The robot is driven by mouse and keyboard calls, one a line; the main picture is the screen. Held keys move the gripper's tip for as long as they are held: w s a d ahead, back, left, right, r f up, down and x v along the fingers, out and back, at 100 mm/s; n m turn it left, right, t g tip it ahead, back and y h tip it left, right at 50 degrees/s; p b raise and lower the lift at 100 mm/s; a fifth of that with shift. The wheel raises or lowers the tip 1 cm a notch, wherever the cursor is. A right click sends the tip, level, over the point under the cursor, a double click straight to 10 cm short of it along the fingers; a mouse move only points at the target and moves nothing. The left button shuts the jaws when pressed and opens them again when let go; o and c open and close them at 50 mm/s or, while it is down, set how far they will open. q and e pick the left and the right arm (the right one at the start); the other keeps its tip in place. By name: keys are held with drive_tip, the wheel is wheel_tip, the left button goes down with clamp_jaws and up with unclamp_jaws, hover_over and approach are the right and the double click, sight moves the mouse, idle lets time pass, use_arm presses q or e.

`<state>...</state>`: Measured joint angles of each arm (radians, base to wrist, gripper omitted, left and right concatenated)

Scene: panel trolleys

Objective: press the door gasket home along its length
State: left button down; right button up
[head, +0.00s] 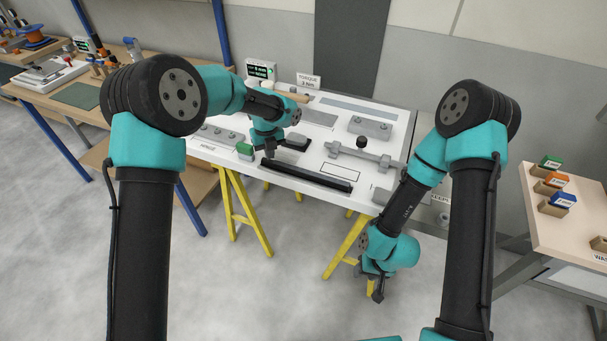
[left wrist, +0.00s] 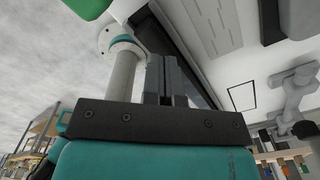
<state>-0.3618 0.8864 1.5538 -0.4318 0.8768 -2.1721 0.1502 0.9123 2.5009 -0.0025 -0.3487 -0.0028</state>
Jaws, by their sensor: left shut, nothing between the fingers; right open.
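A long black strip (head: 308,177), which looks like the door gasket, runs along the front edge of the white panel (head: 225,158) in the head view. My left gripper (head: 269,156) is shut and empty, pointing down at the strip's left end. I cannot tell whether its tips touch the strip. In the left wrist view the closed fingers (left wrist: 166,78) stand beside a dark band (left wrist: 178,45), which looks like the strip. My right gripper (head: 377,289) is open and empty, hanging low in front of the panel's right end, away from the strip.
A green-topped block (head: 244,149) sits just left of my left gripper. A grey bar with a black knob (head: 361,143) and a grey block (head: 370,127) lie farther back. Yellow trestles (head: 237,205) stand below. A side table (head: 570,222) with coloured blocks is at right.

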use_arm(q)
drive_tip(key=shift+f, duration=0.6)
drive_tip(key=shift+f, duration=0.15)
drive_tip(key=shift+f, duration=0.1)
idle(0.7)
drive_tip(key=shift+r, duration=1.55)
drive_tip(key=shift+r, duration=2)
